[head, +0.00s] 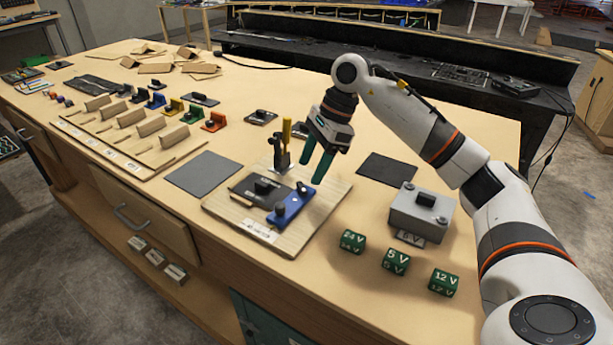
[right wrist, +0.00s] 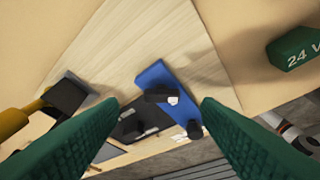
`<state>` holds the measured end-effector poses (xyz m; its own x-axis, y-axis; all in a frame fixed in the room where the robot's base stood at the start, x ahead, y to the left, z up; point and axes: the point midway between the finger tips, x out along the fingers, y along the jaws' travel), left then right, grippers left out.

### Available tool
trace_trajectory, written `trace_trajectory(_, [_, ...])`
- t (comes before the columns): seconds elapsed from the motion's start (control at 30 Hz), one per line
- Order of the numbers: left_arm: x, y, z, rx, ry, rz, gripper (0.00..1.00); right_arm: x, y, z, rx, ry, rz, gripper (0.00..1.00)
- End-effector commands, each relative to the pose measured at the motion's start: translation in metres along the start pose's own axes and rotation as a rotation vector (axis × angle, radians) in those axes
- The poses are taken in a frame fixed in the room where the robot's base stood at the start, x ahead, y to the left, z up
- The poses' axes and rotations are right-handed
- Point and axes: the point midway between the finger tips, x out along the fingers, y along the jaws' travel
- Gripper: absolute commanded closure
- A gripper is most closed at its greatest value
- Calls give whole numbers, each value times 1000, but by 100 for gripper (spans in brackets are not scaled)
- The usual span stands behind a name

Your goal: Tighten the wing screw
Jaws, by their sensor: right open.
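A wooden board (head: 228,212) carries a black plate, a blue bar (head: 290,207) and a clamp with a yellow handle (head: 286,132). A small black winged knob, apparently the wing screw (head: 301,187), stands on the blue bar; in the right wrist view the wing screw (right wrist: 158,97) lies between the fingertips in the picture. A round black knob (right wrist: 195,129) sits at the bar's other end. My right gripper (head: 313,168) is open and empty, its green fingers pointing down above the bar. It appears apart from the screw. My left gripper is not in view.
A grey box (head: 420,222) with a black switch stands right of the board. Green voltage cubes (head: 396,262) sit at the near edge. The yellow-handled clamp rises close to my right gripper. Dark mats (head: 203,173) lie either side. Several wooden slats and coloured parts are further left.

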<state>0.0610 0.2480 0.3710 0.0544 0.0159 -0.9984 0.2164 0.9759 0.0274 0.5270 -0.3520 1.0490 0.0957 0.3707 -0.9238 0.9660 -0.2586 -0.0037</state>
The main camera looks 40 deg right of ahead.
Motion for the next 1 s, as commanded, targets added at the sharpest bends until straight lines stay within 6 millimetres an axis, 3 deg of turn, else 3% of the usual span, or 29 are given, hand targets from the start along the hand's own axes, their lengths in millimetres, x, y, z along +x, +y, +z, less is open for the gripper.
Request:
trace_trajectory(0.1, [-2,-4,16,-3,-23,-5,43,20,-1,0,-1,0,-3,42])
trace_trajectory(0.27, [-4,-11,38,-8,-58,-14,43,35,0,-1,-2,0,-1,42])
trace_trajectory(0.6, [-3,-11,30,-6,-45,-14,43,40,0,-1,-2,1,1,42])
trace_trajectory(0.67, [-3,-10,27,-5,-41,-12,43,40,0,-1,-2,1,1,48])
trace_trajectory(0.9, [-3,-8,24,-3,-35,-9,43,40,0,-1,-2,1,1,87])
trace_trajectory(1.0, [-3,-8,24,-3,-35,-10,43,40,0,-1,0,1,1,87])
